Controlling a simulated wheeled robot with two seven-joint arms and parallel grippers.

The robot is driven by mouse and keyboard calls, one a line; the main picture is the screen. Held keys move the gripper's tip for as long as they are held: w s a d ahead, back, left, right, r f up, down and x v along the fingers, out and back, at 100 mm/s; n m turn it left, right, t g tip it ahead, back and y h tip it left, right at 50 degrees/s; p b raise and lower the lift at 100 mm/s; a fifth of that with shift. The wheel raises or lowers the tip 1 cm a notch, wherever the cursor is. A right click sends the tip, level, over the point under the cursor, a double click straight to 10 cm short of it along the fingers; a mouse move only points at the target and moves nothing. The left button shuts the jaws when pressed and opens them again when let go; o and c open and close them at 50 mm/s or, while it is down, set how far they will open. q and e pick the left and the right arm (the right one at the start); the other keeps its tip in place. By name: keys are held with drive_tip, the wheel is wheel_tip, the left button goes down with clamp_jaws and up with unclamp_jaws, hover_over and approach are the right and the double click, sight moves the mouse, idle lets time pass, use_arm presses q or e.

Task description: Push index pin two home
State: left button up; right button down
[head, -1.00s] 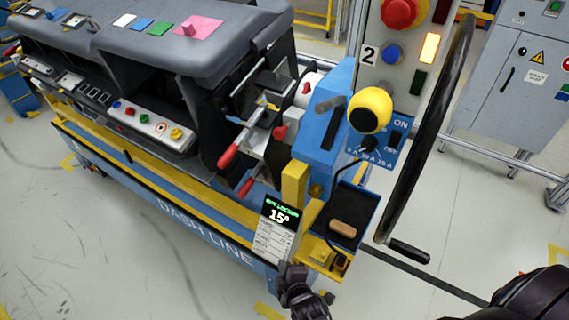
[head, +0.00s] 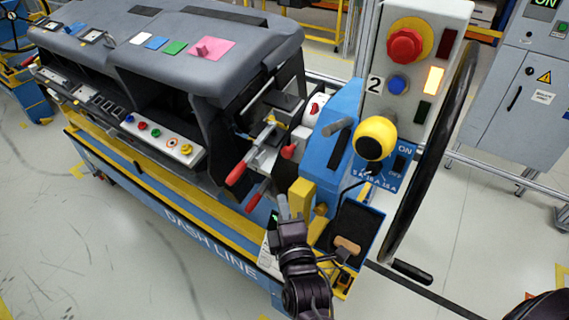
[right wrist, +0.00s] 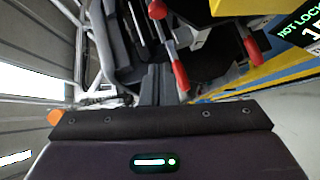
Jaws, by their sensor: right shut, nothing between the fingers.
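I cannot tell for certain which part is index pin two. A yellow ball knob (head: 375,138) stands out from the blue block (head: 330,150) beside the panel marked 2. Red-handled levers (head: 240,172) sit left of that block; they also show in the right wrist view (right wrist: 180,75). My right gripper (head: 284,206) is shut and empty, close to the yellow post (head: 301,197) at the fixture's end. Its dark fingers show in the right wrist view (right wrist: 155,85), pointing toward the levers. Any contact is unclear. My left gripper is out of view.
The control panel (head: 418,70) has a red button, a blue button and a lit amber lamp. A large black wheel (head: 435,150) stands right of it. A dark tray (head: 352,228) holds a tan-handled item. The display reading "NOT LOCK..." (right wrist: 300,27) is partly cut off.

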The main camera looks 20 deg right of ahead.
drive_tip(key=p, duration=0.2)
approach(290, 156)
drive_tip(key=w+a, duration=0.4)
drive_tip(key=w, duration=0.2)
drive_tip(key=shift+w+d+f+p, duration=0.1)
drive_tip(key=shift+w+d+p, duration=0.1)
drive_tip(key=shift+w+d, duration=0.4)
drive_tip(key=shift+w+d+f+p, duration=0.2)
drive_tip(key=shift+w+d, duration=0.1)
drive_tip(key=shift+d, duration=0.6)
drive_tip(key=shift+d+r, duration=0.1)
drive_tip(key=shift+w+d+p, duration=0.35)
drive_tip(key=shift+w+d, duration=0.4)
drive_tip(key=shift+d, duration=0.2)
drive_tip(key=shift+r, duration=0.1)
